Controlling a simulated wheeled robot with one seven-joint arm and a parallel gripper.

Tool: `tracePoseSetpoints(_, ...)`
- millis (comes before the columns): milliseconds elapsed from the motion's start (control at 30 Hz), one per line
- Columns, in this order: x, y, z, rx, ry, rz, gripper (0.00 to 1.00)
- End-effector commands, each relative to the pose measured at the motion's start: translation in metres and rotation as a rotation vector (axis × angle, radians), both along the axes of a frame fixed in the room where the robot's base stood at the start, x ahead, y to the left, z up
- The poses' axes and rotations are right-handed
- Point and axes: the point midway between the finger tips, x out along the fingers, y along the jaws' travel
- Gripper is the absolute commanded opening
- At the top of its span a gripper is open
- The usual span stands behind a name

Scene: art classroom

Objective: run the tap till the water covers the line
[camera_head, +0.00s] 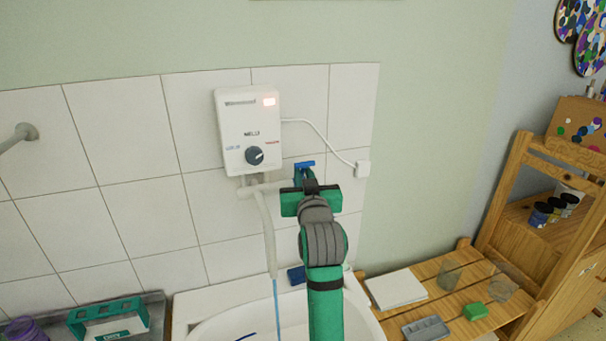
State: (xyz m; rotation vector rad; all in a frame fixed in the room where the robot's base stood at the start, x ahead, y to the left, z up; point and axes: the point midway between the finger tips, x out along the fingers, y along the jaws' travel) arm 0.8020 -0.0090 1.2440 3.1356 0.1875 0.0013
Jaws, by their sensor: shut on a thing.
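A white wall water heater (248,130) with a dark knob and a lit red display hangs on the tiles. Its white spout (267,232) points down, and a thin blue stream of water (277,305) runs from it into the white basin (205,328). A blue tap handle (304,164) shows just right of the heater. My gripper (306,180) is at this handle and shut on it; my green and grey arm hides the fingertips and most of the handle. The line and the water level are not visible; the arm and the lower picture edge cut off much of the basin.
A blue block (296,275) lies on the basin's back rim. At right, a wooden bench (436,311) holds paper (396,289), a glass (449,275), a grey tray (425,328) and a green sponge (475,311). A green-and-white box (108,320) stands at lower left.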

Motion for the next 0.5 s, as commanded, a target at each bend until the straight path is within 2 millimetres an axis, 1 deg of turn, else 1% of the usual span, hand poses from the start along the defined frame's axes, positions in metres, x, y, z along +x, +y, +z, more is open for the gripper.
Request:
tracePoseSetpoints(33,0.0014,-0.0056,-0.0038,-0.002,0.008,-0.01,0.0)
tracePoseSetpoints(433,0.0016,-0.0061,-0.0037,-0.002,0.008,-0.012,0.0)
tracePoseSetpoints(467,0.0017,-0.0062,-0.0036,-0.002,0.008,-0.012,0.14)
tracePoseSetpoints(500,0.0016,-0.0061,-0.0036,-0.002,0.008,-0.011,0.24)
